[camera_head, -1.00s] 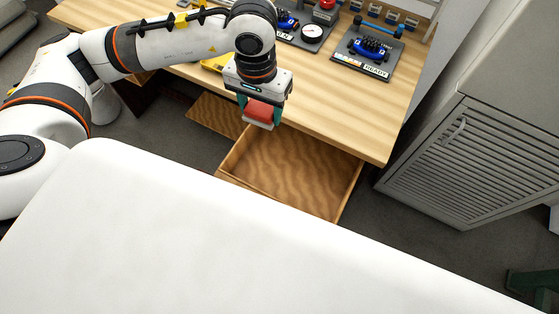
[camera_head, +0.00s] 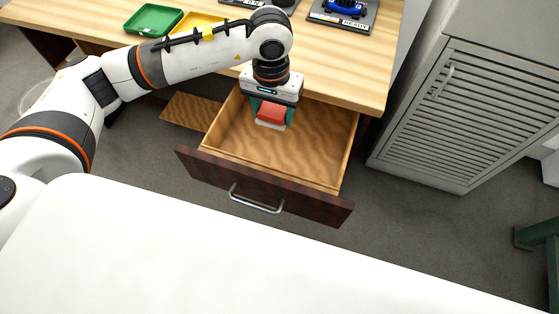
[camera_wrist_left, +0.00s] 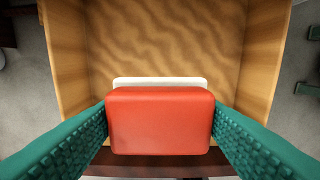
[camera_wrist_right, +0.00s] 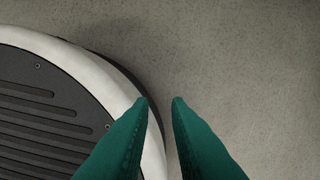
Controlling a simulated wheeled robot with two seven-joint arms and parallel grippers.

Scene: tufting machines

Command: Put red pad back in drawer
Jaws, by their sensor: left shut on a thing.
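The red pad (camera_head: 271,113) with a white layer along one side is in my left gripper (camera_head: 270,117). In the left wrist view the pad (camera_wrist_left: 160,122) sits between the two green fingers, touching both. The wooden drawer (camera_head: 300,155) is pulled out below the table, with a dark front (camera_head: 310,206) and a metal handle. The pad is over the drawer's back left part in the head view; its height above the floor of the drawer is hard to tell. My right gripper (camera_wrist_right: 160,100) shows only in the right wrist view, empty, with a narrow gap between its fingertips.
The wooden table (camera_head: 335,75) carries a green tray (camera_head: 153,19), a yellow tray (camera_head: 197,22) and a dark fixture marked READY (camera_head: 343,15). A grey louvred cabinet (camera_head: 460,110) stands at the right. The visible drawer floor is bare.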

